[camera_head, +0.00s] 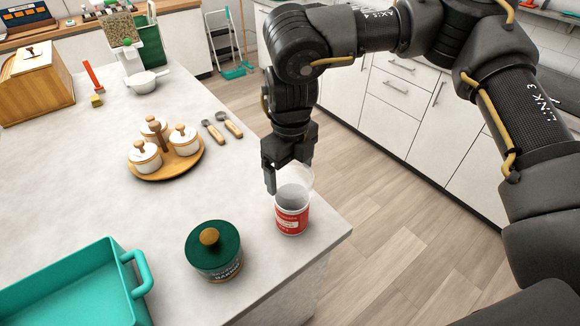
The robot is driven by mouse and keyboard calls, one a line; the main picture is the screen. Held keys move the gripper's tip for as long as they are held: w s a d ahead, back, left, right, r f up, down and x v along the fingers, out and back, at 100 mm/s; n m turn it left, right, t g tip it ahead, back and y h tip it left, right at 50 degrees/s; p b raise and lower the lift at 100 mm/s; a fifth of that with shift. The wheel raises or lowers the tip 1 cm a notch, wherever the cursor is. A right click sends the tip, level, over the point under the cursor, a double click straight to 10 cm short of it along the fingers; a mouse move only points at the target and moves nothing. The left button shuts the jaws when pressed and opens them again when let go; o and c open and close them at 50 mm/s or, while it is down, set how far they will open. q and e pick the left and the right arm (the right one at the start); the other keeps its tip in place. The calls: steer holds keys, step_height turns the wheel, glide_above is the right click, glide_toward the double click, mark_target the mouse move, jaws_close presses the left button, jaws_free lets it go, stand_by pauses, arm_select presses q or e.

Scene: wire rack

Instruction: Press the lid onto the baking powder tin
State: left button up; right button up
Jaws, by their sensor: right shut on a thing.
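The baking powder tin (291,220), red with a pale upper band, stands upright near the right corner of the counter. A pale translucent lid (303,179) is at its top, raised and tilted at the far side; the tin's grey top shows below it. I cannot tell whether the lid's lower edge touches the rim. My right gripper (285,178) points down just above and behind the tin, shut on the lid, with a finger at the lid's left. The grip's far side is partly hidden. My left gripper is not in view.
A green jar (213,252) with a gold knob stands left of the tin. A teal baking dish (140,272) is at the lower left. A wooden tray (162,174) with white pots and two measuring spoons (221,127) lie farther back. The counter's edge is close right of the tin.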

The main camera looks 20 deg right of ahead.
mark_target(290, 177)
steer(key=shift+f+b, duration=1.3)
steer(key=shift+f, duration=0.9)
steer(key=shift+f+b, duration=0.4)
steer(key=shift+f, duration=0.15)
stand_by(0.3)
steer(key=o, duration=0.7)
steer(key=shift+r, duration=0.1)
steer(key=shift+r+p, duration=2.5)
steer(key=shift+r, duration=0.45)
